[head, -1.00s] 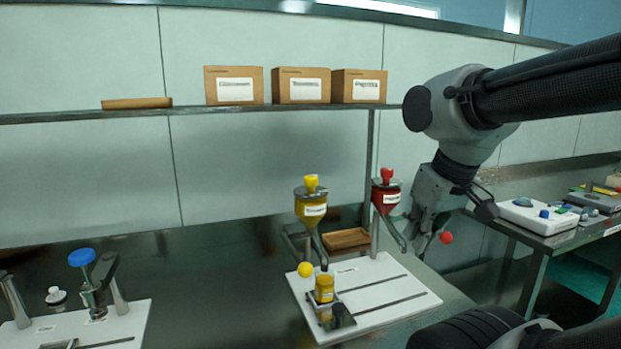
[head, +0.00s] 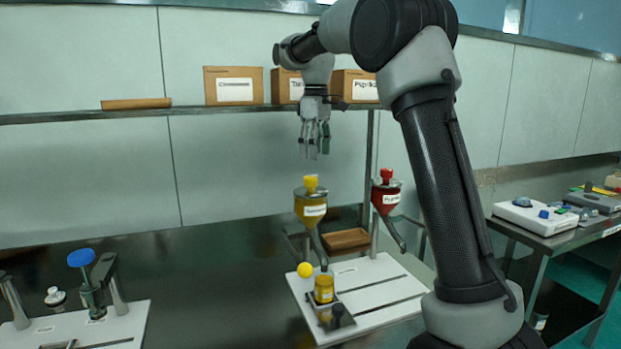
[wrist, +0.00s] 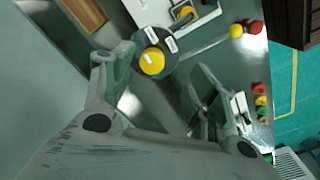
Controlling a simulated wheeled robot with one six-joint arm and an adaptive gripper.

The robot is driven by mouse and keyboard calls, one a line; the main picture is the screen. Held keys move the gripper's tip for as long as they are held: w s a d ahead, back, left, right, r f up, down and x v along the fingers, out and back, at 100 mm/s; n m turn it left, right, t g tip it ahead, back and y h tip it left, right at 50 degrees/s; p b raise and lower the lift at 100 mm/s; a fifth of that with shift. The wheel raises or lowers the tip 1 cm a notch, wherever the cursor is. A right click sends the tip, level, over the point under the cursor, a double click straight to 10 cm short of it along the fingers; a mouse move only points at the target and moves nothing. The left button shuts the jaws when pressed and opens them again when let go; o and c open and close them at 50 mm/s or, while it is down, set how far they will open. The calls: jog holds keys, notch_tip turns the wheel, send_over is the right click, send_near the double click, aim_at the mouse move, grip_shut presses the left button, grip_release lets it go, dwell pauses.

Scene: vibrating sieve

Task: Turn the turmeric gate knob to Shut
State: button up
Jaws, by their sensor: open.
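The turmeric hopper (head: 311,206) is yellow with a yellow cap and a white label, and stands on a white base plate. The yellow ball knob (head: 305,269) sits low, left of its spout and beside the yellow jar (head: 324,289). What looks like the same yellow ball (wrist: 236,31) shows at upper right in the wrist view. My gripper (head: 314,154) points down above the hopper, open, empty and apart from it. In the wrist view the hopper's yellow cap (wrist: 152,62) lies between the spread fingers. Any Shut marking is too small to read.
A red hopper (head: 386,194) stands close on the right; my arm hides the area right of it. A brown tray (head: 347,239) lies behind the plate. A shelf (head: 190,111) with boxes (head: 234,86) runs behind my gripper. A blue-knobbed device (head: 82,258) stands at left.

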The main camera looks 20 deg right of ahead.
aim_at(311, 177)
jog(key=shift+w+a+f+n, duration=0.15)
jog(key=shift+w+f, duration=0.15)
jog(key=shift+w, duration=0.25)
jog(key=shift+w+a+f+n, duration=0.15)
jog(key=shift+w+f, duration=0.15)
jog(key=shift+w, duration=0.2)
notch_tip(311, 177, down, 8)
jog(key=shift+r, duration=0.2)
jog(key=c, duration=1)
